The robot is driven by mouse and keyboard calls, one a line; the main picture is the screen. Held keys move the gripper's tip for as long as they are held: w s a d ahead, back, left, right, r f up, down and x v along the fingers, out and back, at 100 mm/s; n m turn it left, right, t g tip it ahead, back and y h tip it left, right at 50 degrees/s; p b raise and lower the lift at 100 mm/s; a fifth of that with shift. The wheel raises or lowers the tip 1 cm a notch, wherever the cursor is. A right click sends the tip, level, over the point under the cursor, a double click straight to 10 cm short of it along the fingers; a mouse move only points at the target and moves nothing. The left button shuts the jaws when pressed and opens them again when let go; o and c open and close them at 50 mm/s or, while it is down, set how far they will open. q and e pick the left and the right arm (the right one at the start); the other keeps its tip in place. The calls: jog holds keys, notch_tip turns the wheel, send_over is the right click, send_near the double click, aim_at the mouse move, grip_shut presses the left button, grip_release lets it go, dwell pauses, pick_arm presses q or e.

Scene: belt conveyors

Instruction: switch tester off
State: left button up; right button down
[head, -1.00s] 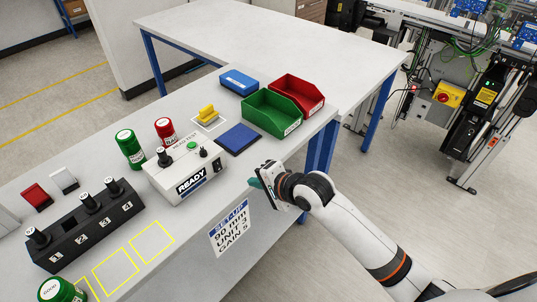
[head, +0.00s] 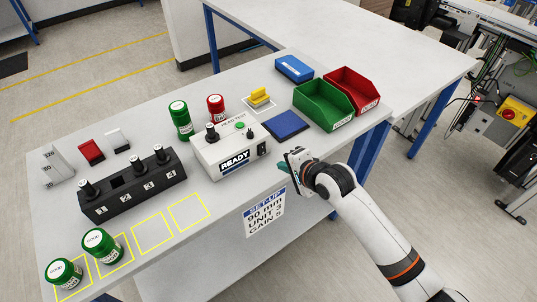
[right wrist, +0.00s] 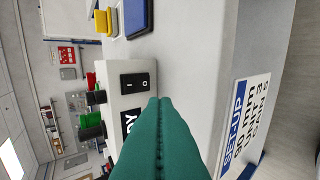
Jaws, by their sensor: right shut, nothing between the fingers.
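The tester (head: 232,157) is a white box on the bench with a READY display, black knobs and a green button on top. Its black rocker switch (head: 263,148) is on the right end face. In the right wrist view the switch (right wrist: 136,93) shows I and O marks; I cannot tell which side is pressed. My right gripper (head: 284,168) is shut and empty, off the bench's front edge, to the right of the tester. Its teal fingers (right wrist: 160,130) point toward the switch face and seem apart from it. My left gripper is out of view.
A blue pad (head: 286,125), a yellow block (head: 259,96), and green (head: 318,105) and red (head: 351,86) bins lie beyond the gripper. Green (head: 180,120) and red (head: 215,107) canisters stand behind the tester. A black holder (head: 130,186) is left. A SET-UP sign (head: 265,215) hangs on the bench front.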

aim_at(262, 153)
jog(key=x, duration=0.4)
jog(key=r+x, duration=0.1)
jog(key=x, duration=0.1)
jog(key=shift+w+a+f+p, duration=0.15)
jog(key=shift+w+a+p, duration=0.25)
jog(key=shift+w, duration=0.25)
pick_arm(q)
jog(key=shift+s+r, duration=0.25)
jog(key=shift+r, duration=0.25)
pick_arm(e)
jog(key=shift+w+a+f, duration=0.2)
jog(key=shift+w+a, duration=0.2)
jog(key=shift+w, duration=0.1)
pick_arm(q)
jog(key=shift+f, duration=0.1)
pick_arm(e)
jog(key=shift+a+f+b, duration=0.1)
jog(key=shift+f+b, duration=0.2)
jog(key=shift+b, duration=0.15)
jog(key=shift+r+t, duration=0.3)
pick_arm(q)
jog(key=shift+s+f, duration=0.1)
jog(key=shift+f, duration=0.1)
pick_arm(e)
jog(key=shift+w, duration=0.1)
pick_arm(q)
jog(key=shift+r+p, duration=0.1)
jog(key=shift+p, duration=0.2)
pick_arm(e)
jog(key=shift+r, duration=0.1)
